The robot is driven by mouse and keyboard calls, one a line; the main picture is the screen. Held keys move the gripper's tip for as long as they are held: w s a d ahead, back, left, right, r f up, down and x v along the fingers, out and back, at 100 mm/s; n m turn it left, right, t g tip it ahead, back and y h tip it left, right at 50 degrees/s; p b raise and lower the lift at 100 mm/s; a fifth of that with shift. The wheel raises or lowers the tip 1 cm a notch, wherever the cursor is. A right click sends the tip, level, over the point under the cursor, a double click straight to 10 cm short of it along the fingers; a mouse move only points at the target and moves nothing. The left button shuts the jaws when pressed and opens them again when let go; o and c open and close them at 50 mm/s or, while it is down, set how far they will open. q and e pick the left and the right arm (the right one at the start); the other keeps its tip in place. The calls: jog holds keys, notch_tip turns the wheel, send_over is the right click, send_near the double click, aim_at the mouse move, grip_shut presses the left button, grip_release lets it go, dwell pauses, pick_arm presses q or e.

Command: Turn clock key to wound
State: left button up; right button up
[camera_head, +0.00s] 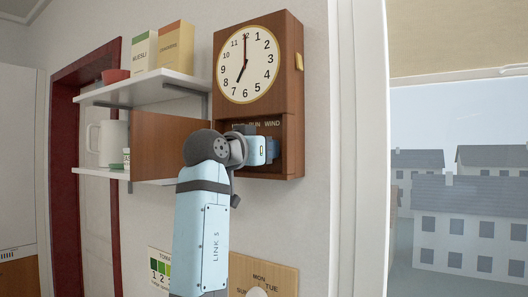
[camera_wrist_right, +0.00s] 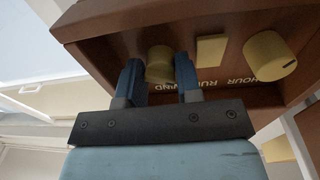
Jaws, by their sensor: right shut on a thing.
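The wooden wall clock (camera_head: 289,95) hangs on the wall, its white dial reading about seven o'clock. Below the dial is a recess labelled HOUR, RUN and WIND. In the right wrist view the brass WIND key (camera_wrist_right: 159,62), a round knob, sits between the two blue fingers of my right gripper (camera_wrist_right: 159,78), which is shut on it. A square brass piece (camera_wrist_right: 211,50) at RUN and a round HOUR knob with a dark mark (camera_wrist_right: 269,56) are beside it, untouched. In the head view my right gripper (camera_head: 272,149) covers much of the recess. My left gripper is out of view.
An open brown door panel (camera_head: 166,146) stands left of the recess, close to my right arm. Shelves (camera_head: 150,88) with boxes and a white jug (camera_head: 113,143) are further left. A window frame (camera_head: 358,150) is on the right.

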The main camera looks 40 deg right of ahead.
jog(key=shift+r, duration=0.2)
jog(key=o, duration=0.6)
jog(key=shift+f, duration=0.1)
jog(key=b+v, duration=0.2)
jog(key=v, duration=1.1)
jog(key=shift+a+f+b, duration=0.15)
jog(key=shift+a+b, duration=0.2)
jog(key=shift+a, duration=0.05)
